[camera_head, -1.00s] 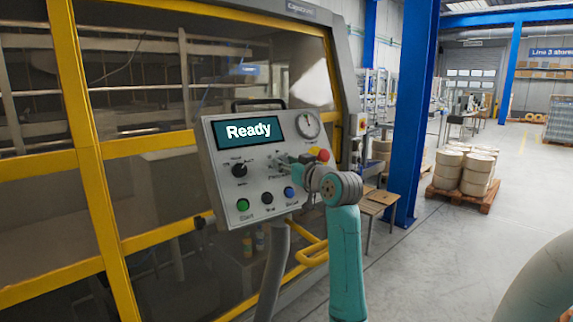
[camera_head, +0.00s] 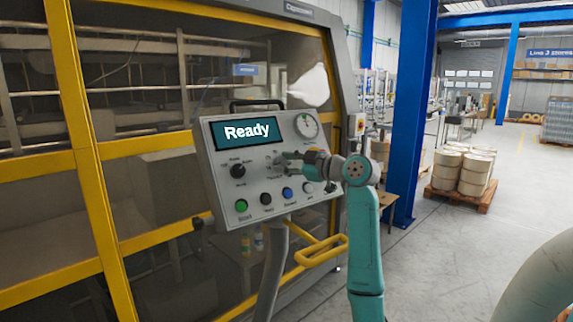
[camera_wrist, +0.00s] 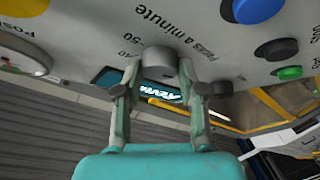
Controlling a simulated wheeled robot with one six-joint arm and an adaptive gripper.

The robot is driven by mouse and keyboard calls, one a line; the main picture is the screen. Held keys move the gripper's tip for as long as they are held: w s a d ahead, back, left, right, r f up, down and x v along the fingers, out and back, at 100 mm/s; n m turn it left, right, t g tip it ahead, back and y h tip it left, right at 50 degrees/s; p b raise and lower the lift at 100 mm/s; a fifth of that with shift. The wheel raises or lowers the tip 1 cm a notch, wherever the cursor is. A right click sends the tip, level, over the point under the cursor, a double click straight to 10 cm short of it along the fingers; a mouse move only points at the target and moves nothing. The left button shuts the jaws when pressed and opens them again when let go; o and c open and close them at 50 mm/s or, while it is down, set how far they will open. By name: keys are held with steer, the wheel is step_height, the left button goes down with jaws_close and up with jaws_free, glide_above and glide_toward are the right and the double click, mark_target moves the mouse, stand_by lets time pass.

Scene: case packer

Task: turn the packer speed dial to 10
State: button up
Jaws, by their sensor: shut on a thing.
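The packer speed dial is a grey round knob (camera_wrist: 158,62) on the pale control panel (camera_head: 222,188). Printed text beside it reads "Packs a minute", with 40 and 50 legible. In the wrist view my gripper (camera_wrist: 160,80) has one finger on each side of the knob and is shut on it. I cannot tell which number the dial points at.
The panel screen (camera_head: 246,132) reads "Ready". A black selector knob (camera_head: 238,171), a green button (camera_head: 241,206), a black button (camera_head: 266,199) and a blue button (camera_head: 288,194) are close by. A round gauge (camera_head: 306,125) sits above. A yellow rail (camera_head: 322,250) runs below.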

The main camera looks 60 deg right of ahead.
steer(key=shift+n, duration=0.4)
steer(key=o, duration=1.1)
steer(key=shift+o, duration=0.2)
step_height(320, 180, up, 10)
